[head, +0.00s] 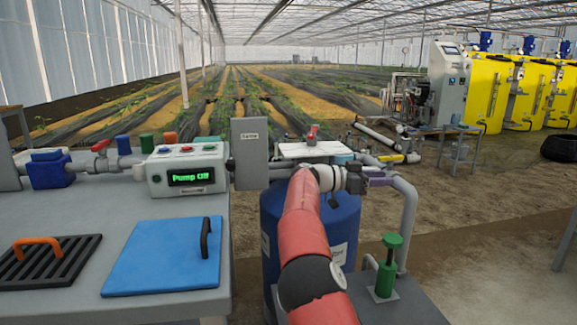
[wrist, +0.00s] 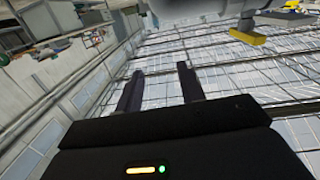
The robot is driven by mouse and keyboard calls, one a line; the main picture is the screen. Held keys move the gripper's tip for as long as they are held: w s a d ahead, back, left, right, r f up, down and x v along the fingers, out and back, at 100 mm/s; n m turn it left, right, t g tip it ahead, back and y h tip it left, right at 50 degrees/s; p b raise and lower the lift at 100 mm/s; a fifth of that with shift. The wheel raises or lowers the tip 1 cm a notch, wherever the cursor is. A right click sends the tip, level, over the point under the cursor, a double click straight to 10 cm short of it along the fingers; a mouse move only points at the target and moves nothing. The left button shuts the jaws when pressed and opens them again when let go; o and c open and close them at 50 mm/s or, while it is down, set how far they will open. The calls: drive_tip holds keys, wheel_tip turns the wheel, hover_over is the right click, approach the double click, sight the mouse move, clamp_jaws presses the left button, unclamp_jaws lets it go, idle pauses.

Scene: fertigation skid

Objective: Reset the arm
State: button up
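My red arm reaches forward over the blue barrel in the head view, its white and black wrist near the grey pipe. My gripper (wrist: 160,84) shows in the wrist view with its two dark fingers apart and nothing between them. In that view the fingers stand out against the greenhouse roof and wall. I cannot tell whether the wrist touches the pipe.
A control box (head: 188,170) reading "Pump Off" stands on the grey bench (head: 60,204), left of a grey panel (head: 250,153). A blue lid (head: 160,262) and dark grate (head: 32,268) lie there.

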drive_tip(key=s+d+f+n+y, duration=0.2)
drive_tip(key=s+d+y, duration=0.25)
drive_tip(key=s, duration=0.25)
drive_tip(key=s+d+f+n+y, duration=0.1)
drive_tip(key=s+d+n+y, duration=0.1)
drive_tip(key=s+d+y, duration=0.4)
drive_tip(key=s+a+f+n+t+y, duration=0.1)
drive_tip(key=s+a+f+n+y, duration=0.1)
drive_tip(key=s+a, duration=0.4)
drive_tip(key=s+a+f+n+t+y, duration=0.1)
drive_tip(key=s+a+f+n, duration=0.3)
drive_tip(key=s, duration=1.1)
drive_tip(key=s+a+f+n+t+y, duration=0.1)
drive_tip(key=s+a+f+n+y, duration=0.2)
drive_tip(key=s+a+n, duration=0.3)
drive_tip(key=s+a, duration=0.3)
drive_tip(key=s, duration=0.2)
drive_tip(key=shift+s+a+y, duration=0.25)
drive_tip(key=shift+y, duration=0.1)
